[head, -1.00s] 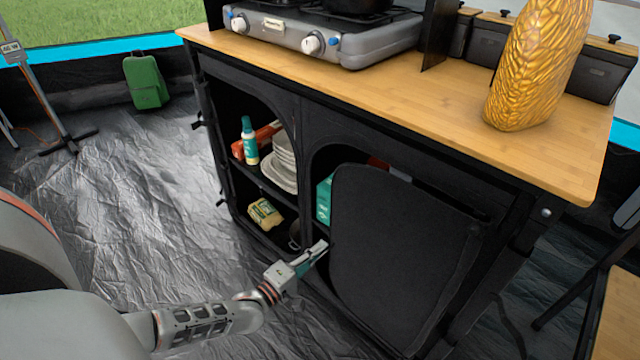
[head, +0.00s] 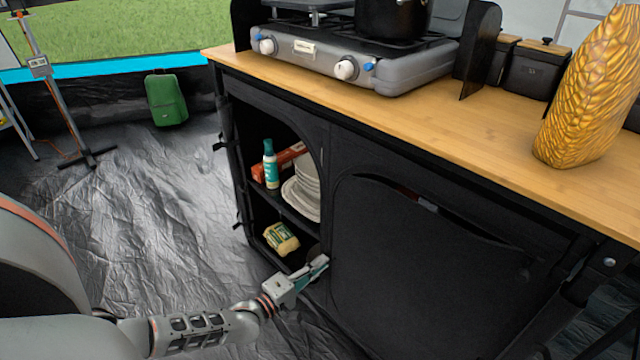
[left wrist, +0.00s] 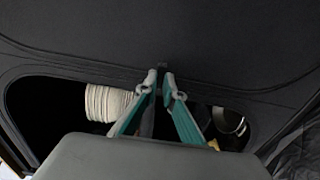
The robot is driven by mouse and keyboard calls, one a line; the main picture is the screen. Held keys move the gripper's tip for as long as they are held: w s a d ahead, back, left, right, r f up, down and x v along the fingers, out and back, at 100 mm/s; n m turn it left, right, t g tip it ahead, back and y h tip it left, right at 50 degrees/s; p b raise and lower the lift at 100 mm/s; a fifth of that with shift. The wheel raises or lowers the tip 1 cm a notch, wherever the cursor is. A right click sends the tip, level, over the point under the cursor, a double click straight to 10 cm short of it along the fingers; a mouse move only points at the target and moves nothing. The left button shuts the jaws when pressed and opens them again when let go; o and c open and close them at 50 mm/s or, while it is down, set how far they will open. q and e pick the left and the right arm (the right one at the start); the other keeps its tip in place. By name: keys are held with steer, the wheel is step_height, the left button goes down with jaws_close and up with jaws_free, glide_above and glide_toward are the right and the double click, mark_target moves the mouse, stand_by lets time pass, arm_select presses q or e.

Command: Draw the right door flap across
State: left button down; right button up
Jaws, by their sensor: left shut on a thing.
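The right door flap (head: 425,275) is a dark cloth panel on the black kitchen cabinet in the head view. It lies across nearly all of the right opening, with a narrow slit left along its sagging top edge. My left gripper (head: 322,263) is at the flap's left edge, low beside the post between the two openings. In the left wrist view the dark cloth (left wrist: 230,45) fills the upper part, and my left gripper (left wrist: 161,80) has its fingertips close together on a small tab at it. My right gripper is not in view.
The open left compartment holds plates (head: 302,196), a teal bottle (head: 270,165) and a yellow pack (head: 281,240). A wooden countertop (head: 480,120) carries a stove (head: 350,60) and a gold vase (head: 590,100). A green bag (head: 166,100) stands on the open floor at left.

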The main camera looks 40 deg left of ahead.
arm_select(q)
steer(key=shift+a, duration=0.3)
steer(key=c, duration=2.2)
jaws_free()
steer(key=shift+o, duration=0.2)
steer(key=s, duration=1.2)
steer(key=shift+a, duration=0.15)
